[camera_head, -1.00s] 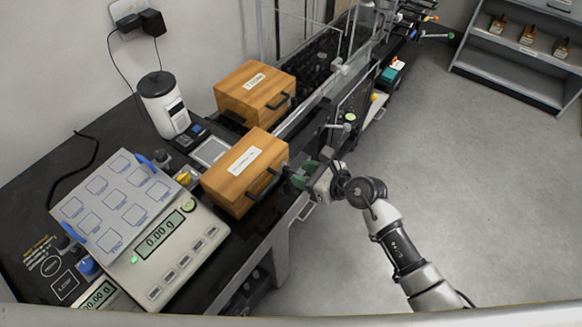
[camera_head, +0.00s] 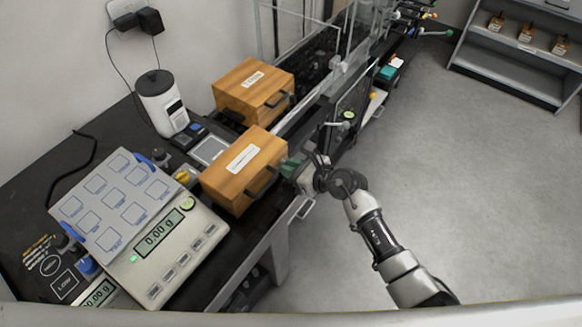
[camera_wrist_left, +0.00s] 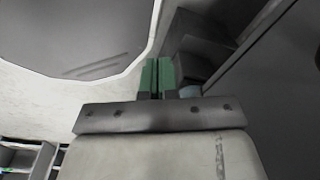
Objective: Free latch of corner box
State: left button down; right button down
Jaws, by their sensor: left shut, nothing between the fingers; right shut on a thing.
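A wooden box (camera_head: 243,170) with a white label and a dark front handle (camera_head: 262,182) sits on the black bench. A second, similar wooden box (camera_head: 253,91) stands behind it. I cannot tell from the labels which is the corner box. My right gripper (camera_head: 290,167), with green fingertips, is at the right end of the nearer box's front face. It is shut on a small part there; the fingers hide the part and any latch. My left gripper (camera_wrist_left: 157,76) shows only in the left wrist view, shut and empty, with its green fingers together.
A scale (camera_head: 158,240) reading 0.00 g stands left of the nearer box, with a tray of marked squares (camera_head: 110,200) beside its display. A white canister (camera_head: 161,103) stands behind. A glass-sided enclosure (camera_head: 310,80) runs along the back. The floor at right is clear.

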jog(key=shift+w+d+m+g+y, duration=0.2)
jog(key=shift+m+g+y, duration=0.3)
jog(key=shift+m, duration=0.5)
jog(key=shift+w+d+f+m+g+y+b, duration=0.15)
jog(key=shift+m+g+y+b, duration=0.4)
jog(key=shift+m, duration=0.75)
jog(key=shift+y, duration=0.25)
jog(key=c, duration=1.1)
grip_release()
